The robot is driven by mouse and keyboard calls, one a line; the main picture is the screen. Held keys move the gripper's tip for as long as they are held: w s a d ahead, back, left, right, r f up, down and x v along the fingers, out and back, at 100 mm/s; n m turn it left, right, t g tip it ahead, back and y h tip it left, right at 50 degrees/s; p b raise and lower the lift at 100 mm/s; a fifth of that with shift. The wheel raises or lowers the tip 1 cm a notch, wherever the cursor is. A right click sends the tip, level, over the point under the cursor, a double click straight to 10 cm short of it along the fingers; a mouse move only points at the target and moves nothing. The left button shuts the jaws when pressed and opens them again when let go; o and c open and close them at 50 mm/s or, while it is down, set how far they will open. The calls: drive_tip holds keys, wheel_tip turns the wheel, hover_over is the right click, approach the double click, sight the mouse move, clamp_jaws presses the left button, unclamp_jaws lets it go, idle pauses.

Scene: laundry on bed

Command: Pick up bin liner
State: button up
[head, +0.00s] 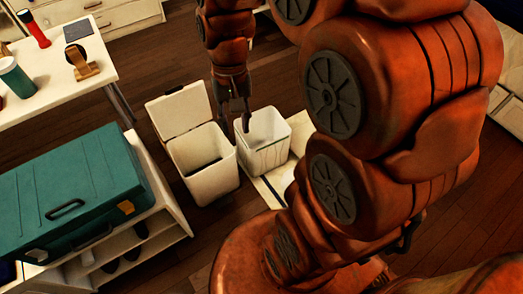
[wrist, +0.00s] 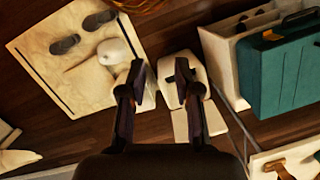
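A white, open-topped square container (head: 262,143), apparently the bin liner, stands upright on a pale mat, just right of a white bin (head: 207,178) with its lid raised. My gripper (head: 236,118) points down over the container's left rim in the head view; whether it touches the rim is unclear. In the wrist view my gripper (wrist: 160,82) has its two dark fingers spread apart with nothing clearly between them. The bin (wrist: 196,70) there lies partly behind the right finger. The container's outline is hard to make out against the mat in the wrist view.
The pale mat (wrist: 45,40) carries two dark shoes (wrist: 65,45). A teal case (head: 75,190) sits on a white shelf unit (head: 165,238) at left. A white table (head: 55,82) holds a bottle, a cup and small items. Dark wooden floor lies around the bins.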

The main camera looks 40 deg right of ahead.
drive_tip(key=w+d+f+m+y+b, duration=0.1)
drive_tip(key=w+d+f+m+b, duration=0.1)
drive_tip(key=w+d+f+b, duration=0.3)
drive_tip(key=w+d+f+m+b, duration=0.2)
drive_tip(key=w+f+b, duration=0.1)
drive_tip(key=w+f, duration=0.4)
drive_tip(key=m+t+y+b, duration=0.2)
drive_tip(key=m+b, duration=0.6)
drive_tip(key=b, duration=0.6)
hover_over(265, 148)
drive_tip(key=a, duration=0.2)
wheel_tip(265, 148, down, 31)
drive_tip(key=d+f+m+b, duration=0.3)
drive_tip(key=d+f+b, duration=0.4)
drive_tip(key=f, duration=0.8)
drive_tip(key=d+b+x, duration=0.1)
drive_tip(key=b+x, duration=0.1)
drive_tip(key=x, duration=0.5)
drive_tip(key=shift+s+f, duration=0.2)
drive_tip(key=shift+f, duration=0.25)
drive_tip(key=shift+f+p, duration=0.25)
drive_tip(key=shift+p, duration=0.2)
drive_tip(key=shift+c, duration=0.4)
clamp_jaws()
